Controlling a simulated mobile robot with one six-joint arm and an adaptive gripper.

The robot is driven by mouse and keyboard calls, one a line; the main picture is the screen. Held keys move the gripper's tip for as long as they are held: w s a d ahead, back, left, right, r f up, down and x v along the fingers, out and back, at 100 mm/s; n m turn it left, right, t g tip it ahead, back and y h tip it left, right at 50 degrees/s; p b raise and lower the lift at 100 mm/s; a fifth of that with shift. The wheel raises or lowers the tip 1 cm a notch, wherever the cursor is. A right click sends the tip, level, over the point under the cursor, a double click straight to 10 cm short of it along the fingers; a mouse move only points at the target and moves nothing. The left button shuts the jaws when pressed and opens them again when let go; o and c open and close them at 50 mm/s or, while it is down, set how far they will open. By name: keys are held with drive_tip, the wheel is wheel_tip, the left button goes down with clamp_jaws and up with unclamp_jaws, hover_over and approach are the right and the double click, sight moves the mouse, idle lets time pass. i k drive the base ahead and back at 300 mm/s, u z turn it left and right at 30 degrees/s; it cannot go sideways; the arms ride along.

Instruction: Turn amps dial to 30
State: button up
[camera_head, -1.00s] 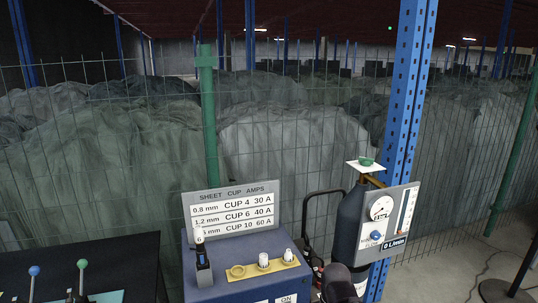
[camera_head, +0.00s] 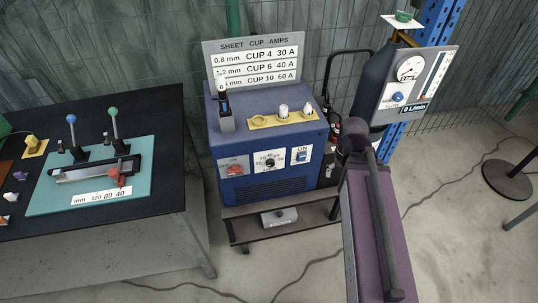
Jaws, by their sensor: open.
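The amps dial (camera_head: 270,162) is a small dark round knob on a white scale plate on the front of the blue welder box (camera_head: 268,187). Small numbers ring it; I cannot read where its pointer stands. A red knob on a plate (camera_head: 234,170) sits to its left and a blue ON switch (camera_head: 301,155) to its right. The grey chart (camera_head: 255,62) on top pairs 0.8 mm with CUP 4 and 30 A. My dark and purple arm parts show at the lower right, apart from the dial; I cannot make out my gripper's fingers.
A yellow cup holder (camera_head: 283,119) is on the welder top. A gas bottle with flow panel (camera_head: 412,85) stands right. A dark table with a teal lever board (camera_head: 95,180) is left. Bare floor (camera_head: 285,265) lies in front, with cables.

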sight(270, 163)
drive_tip(key=u, duration=0.6)
drive_tip(key=k, duration=0.95)
drive_tip(key=z, duration=0.5)
